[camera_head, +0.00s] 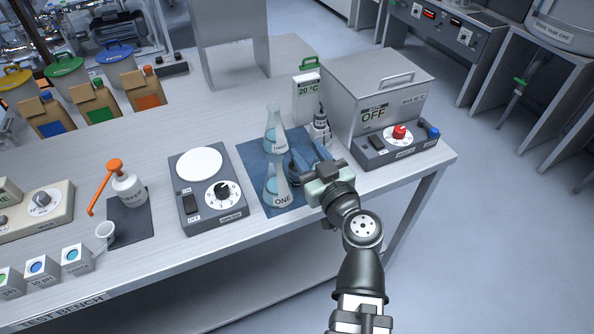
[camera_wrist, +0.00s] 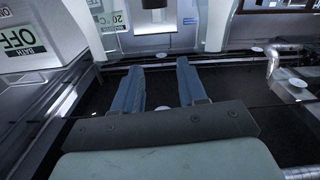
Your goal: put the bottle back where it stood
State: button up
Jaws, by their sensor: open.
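A small white bottle with a dark label and dark top (camera_head: 320,127) stands upright on the bench beside the grey bath. A white bottle with an orange pump (camera_head: 130,188) stands on a dark mat at the left.
Flask ONE (camera_head: 277,187) and another flask (camera_head: 274,130) stand on a blue mat (camera_head: 254,158), close left of my gripper. The bath (camera_head: 375,85) and its control panel (camera_head: 398,146) stand to the right. A hotplate (camera_head: 208,190) stands left of the mat. A 20 °C display (camera_head: 306,92) stands behind.

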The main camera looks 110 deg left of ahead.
jog(key=shift+s+a+f+n+t+h, duration=0.4)
jog(key=shift+s+a+f+n, duration=0.5)
jog(key=shift+n, duration=4.9)
jog(key=shift+s+a+f+n+t+h, duration=0.5)
jog(key=shift+f+n, duration=0.75)
jog(key=shift+n, duration=4.55)
jog(key=shift+s+a+f+n+t+h, duration=0.3)
jog(key=shift+s+a+f+n, duration=0.65)
jog(key=shift+n, duration=4.85)
jog(key=shift+w+d+f, duration=0.1)
jog(key=shift+w+d, duration=0.05)
jog(key=shift+w, duration=0.05)
